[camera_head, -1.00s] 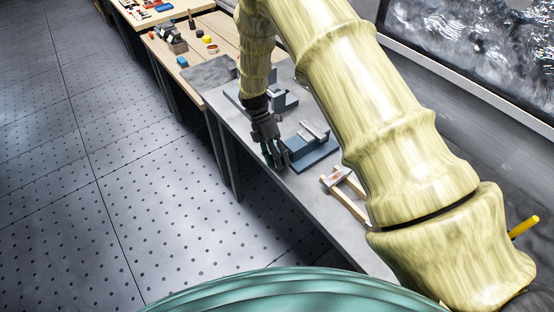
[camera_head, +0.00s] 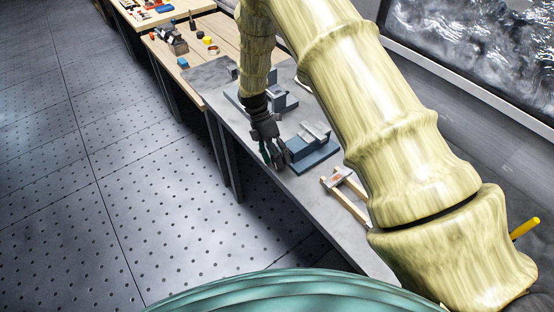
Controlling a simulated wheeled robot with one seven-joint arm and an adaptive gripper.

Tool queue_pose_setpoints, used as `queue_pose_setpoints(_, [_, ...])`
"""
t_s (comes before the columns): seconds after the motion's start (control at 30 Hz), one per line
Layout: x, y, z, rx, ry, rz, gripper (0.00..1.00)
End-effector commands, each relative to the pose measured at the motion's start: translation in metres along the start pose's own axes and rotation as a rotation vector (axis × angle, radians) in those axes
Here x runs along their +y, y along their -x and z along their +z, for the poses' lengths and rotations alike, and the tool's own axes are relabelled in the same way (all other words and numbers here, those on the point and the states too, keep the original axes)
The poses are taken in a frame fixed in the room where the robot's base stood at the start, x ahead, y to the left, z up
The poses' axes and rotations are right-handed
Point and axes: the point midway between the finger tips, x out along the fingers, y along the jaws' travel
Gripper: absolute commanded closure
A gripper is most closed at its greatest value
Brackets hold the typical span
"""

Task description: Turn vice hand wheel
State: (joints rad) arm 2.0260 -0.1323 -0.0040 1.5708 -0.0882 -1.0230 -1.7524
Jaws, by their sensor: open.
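A blue-grey vice (camera_head: 312,150) stands on a blue base plate on the grey bench (camera_head: 310,200), near the bench's front edge. Its hand wheel cannot be made out; it may be hidden behind my fingers. My gripper (camera_head: 274,158) points down at the left end of this vice, over the bench's front edge. Its dark fingers are open, and nothing can be seen held between them. I cannot tell whether the fingers touch the vice. A second grey-blue device (camera_head: 283,98) stands farther back on the bench, partly hidden by my arm.
A wooden frame (camera_head: 345,188) lies on the bench to the right of the vice. Farther back, a wooden bench (camera_head: 225,45) carries a small vice (camera_head: 174,41) and small coloured items. My arm hides part of the grey bench. The perforated floor (camera_head: 130,190) at left is clear.

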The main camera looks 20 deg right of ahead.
Motion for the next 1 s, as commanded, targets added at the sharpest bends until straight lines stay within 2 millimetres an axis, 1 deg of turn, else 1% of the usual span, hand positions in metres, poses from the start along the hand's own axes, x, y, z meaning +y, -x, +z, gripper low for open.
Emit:
queue_pose_setpoints(0.4, [0.001,0.073,0.001,0.001,-0.001,0.004,0.29])
queue_pose_setpoints(0.53, [0.001,0.092,0.001,0.001,0.000,0.003,0.29])
queue_pose_setpoints(0.73, [0.000,0.109,0.001,0.000,0.000,0.001,0.29])
queue_pose_setpoints(1.0, [0.000,0.112,0.000,0.000,0.000,0.000,0.29])
